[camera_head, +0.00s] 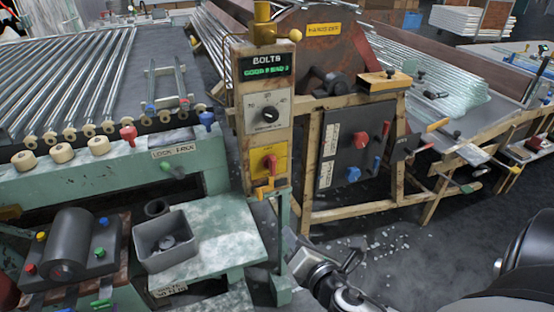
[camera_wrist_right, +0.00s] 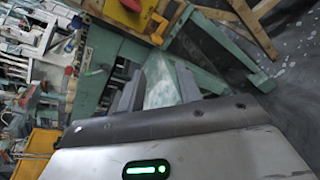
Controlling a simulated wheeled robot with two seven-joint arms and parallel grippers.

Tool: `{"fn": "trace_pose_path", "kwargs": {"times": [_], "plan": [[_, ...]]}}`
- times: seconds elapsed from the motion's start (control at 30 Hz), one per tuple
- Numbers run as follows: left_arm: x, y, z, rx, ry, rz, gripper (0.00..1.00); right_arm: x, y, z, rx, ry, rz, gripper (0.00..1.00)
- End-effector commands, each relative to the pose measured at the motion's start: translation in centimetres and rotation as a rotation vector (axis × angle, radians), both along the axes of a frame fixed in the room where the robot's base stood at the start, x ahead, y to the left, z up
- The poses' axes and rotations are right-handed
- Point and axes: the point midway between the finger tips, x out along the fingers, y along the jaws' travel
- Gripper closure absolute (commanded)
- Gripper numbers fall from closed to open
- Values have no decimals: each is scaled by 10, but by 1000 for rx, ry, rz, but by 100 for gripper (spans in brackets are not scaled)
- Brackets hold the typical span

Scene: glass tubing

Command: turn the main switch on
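A red rotary switch (camera_head: 270,163) sits on a yellow plate (camera_head: 281,152) low on the beige control post, below a dial and a display reading BOLTS. I take it for the main switch, but its label is too small to read. It also shows at the top of the right wrist view as a red knob (camera_wrist_right: 130,5). My right gripper (camera_head: 310,262) is below and to the right of the switch, apart from it. In the right wrist view its fingers (camera_wrist_right: 158,82) stand apart with nothing between them. My left gripper is not in view.
A grey bin (camera_head: 165,240) stands on the green bench left of the post. A dark panel (camera_head: 352,150) with red and blue knobs is on a wooden frame to the right. Glass bits (camera_head: 378,240) lie on the floor.

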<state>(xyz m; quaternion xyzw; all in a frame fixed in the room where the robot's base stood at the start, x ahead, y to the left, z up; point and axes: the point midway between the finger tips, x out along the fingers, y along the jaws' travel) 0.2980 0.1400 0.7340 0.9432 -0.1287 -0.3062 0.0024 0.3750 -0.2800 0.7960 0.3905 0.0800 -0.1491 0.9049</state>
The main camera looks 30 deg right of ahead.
Motion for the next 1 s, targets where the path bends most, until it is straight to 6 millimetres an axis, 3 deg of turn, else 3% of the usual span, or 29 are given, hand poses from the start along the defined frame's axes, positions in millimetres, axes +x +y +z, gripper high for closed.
{"fn": "trace_pose_path", "kwargs": {"times": [0.03,0.1,0.2,0.3,0.47,1.0], "plan": [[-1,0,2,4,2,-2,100,8,-10,17,-215,-22,34,65],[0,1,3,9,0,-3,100,15,-19,34,-464,-43,61,65],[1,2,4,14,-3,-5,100,20,-25,51,-700,-61,80,65],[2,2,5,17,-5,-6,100,26,-27,58,-807,-69,84,65],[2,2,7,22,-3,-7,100,44,-32,61,-825,-72,83,65],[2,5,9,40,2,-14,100,152,-57,60,-818,-71,84,65]]}}
